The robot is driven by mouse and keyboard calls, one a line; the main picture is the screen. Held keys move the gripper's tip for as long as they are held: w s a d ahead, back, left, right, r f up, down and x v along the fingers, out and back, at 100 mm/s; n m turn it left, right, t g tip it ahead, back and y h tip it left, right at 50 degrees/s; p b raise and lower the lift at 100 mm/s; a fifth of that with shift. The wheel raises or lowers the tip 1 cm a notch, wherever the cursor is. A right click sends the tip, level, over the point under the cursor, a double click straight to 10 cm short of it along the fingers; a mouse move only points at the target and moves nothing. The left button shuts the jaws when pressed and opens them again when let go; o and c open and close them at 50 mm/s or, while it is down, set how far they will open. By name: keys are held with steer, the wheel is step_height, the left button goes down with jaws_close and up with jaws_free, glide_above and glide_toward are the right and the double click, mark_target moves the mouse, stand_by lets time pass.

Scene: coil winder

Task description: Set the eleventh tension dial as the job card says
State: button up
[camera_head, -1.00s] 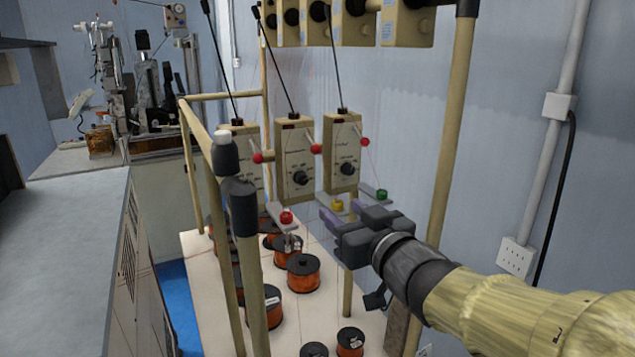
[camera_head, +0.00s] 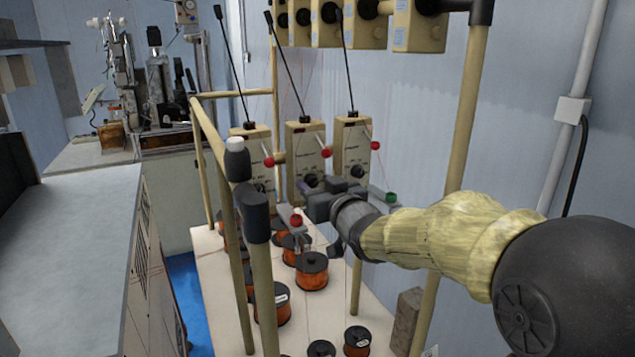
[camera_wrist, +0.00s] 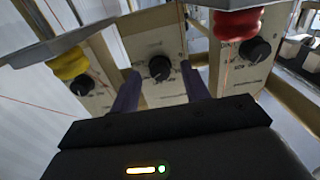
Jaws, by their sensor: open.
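Three beige tension boxes stand in a row on the frame in the head view: a left one (camera_head: 250,137), a middle one (camera_head: 302,138) and a right one (camera_head: 352,138). Each carries a black dial; the right box's dial (camera_head: 357,172) is clear. My gripper (camera_head: 312,184) is open in front of the middle box. In the wrist view, a black dial (camera_wrist: 160,68) lies between and beyond my two open fingers (camera_wrist: 160,88). I see no contact. Scale marks and numbers are too small to read. I cannot make out a job card or which dial is eleventh.
A red guide wheel (camera_head: 296,220) and a green one (camera_head: 391,197) sit on arms near my gripper; a yellow one (camera_wrist: 68,64) shows in the wrist view. Frame posts (camera_head: 262,290) stand close. Copper wire spools (camera_head: 311,272) fill the shelf below.

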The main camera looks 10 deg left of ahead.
steer(key=c, duration=1)
steer(key=shift+n+b, duration=0.3)
steer(key=shift+b, duration=0.15)
steer(key=n+b, duration=0.3)
steer(key=b, duration=0.1)
steer(key=shift+a+f+n, duration=0.1)
steer(key=shift+f+n, duration=0.1)
steer(key=shift+n, duration=0.2)
steer(key=shift+r+n+b, duration=0.2)
steer(key=shift+n+b, duration=1.4)
steer(key=shift+n, duration=0.2)
steer(key=o, duration=1)
